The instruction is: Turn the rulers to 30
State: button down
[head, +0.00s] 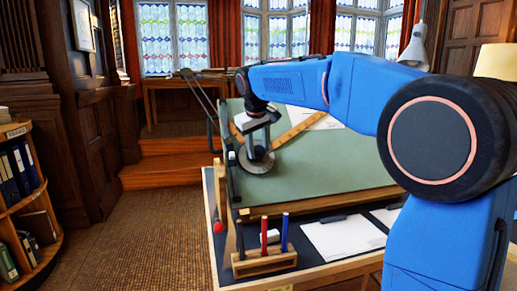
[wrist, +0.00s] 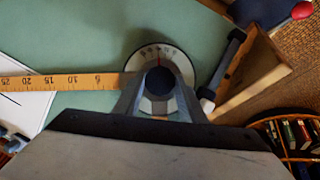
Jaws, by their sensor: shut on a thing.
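The drafting head's round dial (head: 262,167) lies on the green drawing board (head: 335,165); in the wrist view its pale graduated rim (wrist: 186,72) shows a red mark near the top, but the numbers are too small to read. My gripper (head: 258,145) is shut on the dark knob (wrist: 158,80) at the dial's middle. One wooden ruler (head: 300,125) slants up and right from the head; in the wrist view it (wrist: 62,82) runs left. A second ruler (head: 238,133) runs up and left, partly hidden by my arm.
White paper (head: 318,121) lies under the long ruler's far end. Below the board stand a wooden pen holder (head: 265,262) with red and blue pens and a white sheet (head: 342,238). A bookshelf (head: 25,190) stands left; carpet (head: 130,235) between is clear.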

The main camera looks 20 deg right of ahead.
dwell(0.4)
jog(key=c, duration=1.2)
grip_release()
jog(key=shift+o, duration=0.2)
jog(key=v, duration=1.7)
jog(key=shift+s+r, duration=0.15)
jog(key=shift+r, duration=0.05)
